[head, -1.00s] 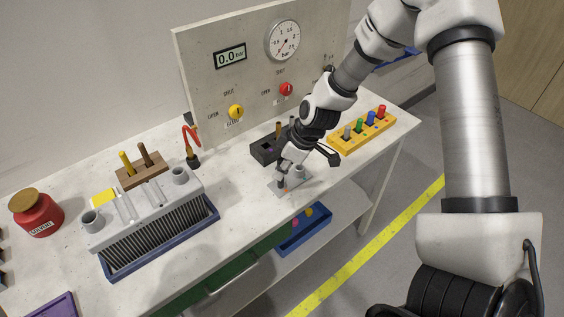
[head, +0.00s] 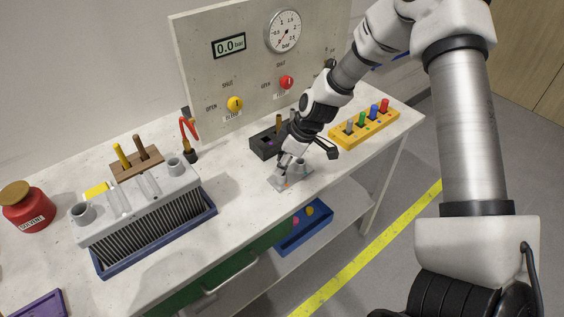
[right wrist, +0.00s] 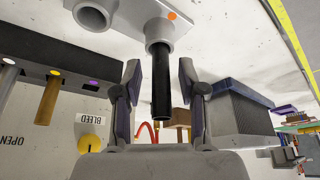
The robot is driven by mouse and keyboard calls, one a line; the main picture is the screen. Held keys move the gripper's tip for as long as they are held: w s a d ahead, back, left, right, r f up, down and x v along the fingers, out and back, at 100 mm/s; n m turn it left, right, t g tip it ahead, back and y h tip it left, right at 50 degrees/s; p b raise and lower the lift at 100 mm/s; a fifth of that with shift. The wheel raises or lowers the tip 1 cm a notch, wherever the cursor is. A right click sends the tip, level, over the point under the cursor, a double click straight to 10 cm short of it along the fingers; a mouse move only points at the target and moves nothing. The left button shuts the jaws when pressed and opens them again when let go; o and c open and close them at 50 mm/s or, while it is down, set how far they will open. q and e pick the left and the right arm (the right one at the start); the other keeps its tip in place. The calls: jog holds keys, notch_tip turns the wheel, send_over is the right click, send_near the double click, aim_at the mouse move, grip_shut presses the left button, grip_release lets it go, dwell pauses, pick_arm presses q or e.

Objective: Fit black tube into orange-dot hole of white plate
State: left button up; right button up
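The white plate (head: 304,180) lies near the front edge of the bench and has upright grey sockets. In the right wrist view the plate (right wrist: 125,18) shows an orange dot (right wrist: 172,15) beside one socket. The black tube (right wrist: 161,85) stands with one end in that socket, in line with it; the rest sticks out. How deep it sits is hidden. My right gripper (head: 285,163) is just over the plate. In the right wrist view its fingers (right wrist: 160,92) are spread on both sides of the tube, with gaps. My left gripper is not in view.
A dark block (head: 264,146) with upright pegs stands just behind the plate. A yellow rack (head: 345,140) with coloured pegs is to the right. A gauge panel (head: 250,75) stands behind.

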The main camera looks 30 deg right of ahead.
jog(key=shift+r, duration=0.1)
jog(key=shift+r+p, duration=0.4)
jog(key=shift+p, duration=0.1)
jog(key=p+v, duration=0.4)
jog(key=v, duration=0.7)
jog(key=s+a+f+m+g, duration=0.1)
jog(key=s+a+f+m, duration=0.1)
jog(key=s+a+f, duration=0.3)
jog(key=s+a+f+m, duration=0.2)
jog(key=s+f, duration=0.1)
jog(key=f, duration=0.4)
jog(key=s+a+f+m+g, duration=0.1)
jog(key=s+a+f+m, duration=0.15)
jog(key=s+f, duration=0.3)
jog(key=s+a+f+m+g+h+b, duration=0.1)
jog(key=s+a+f+m+h+b, duration=0.1)
jog(key=s+f, duration=0.7)
jog(key=shift+s+f+h, duration=0.2)
jog(key=shift+s+h, duration=0.3)
jog(key=shift+s, duration=0.8)
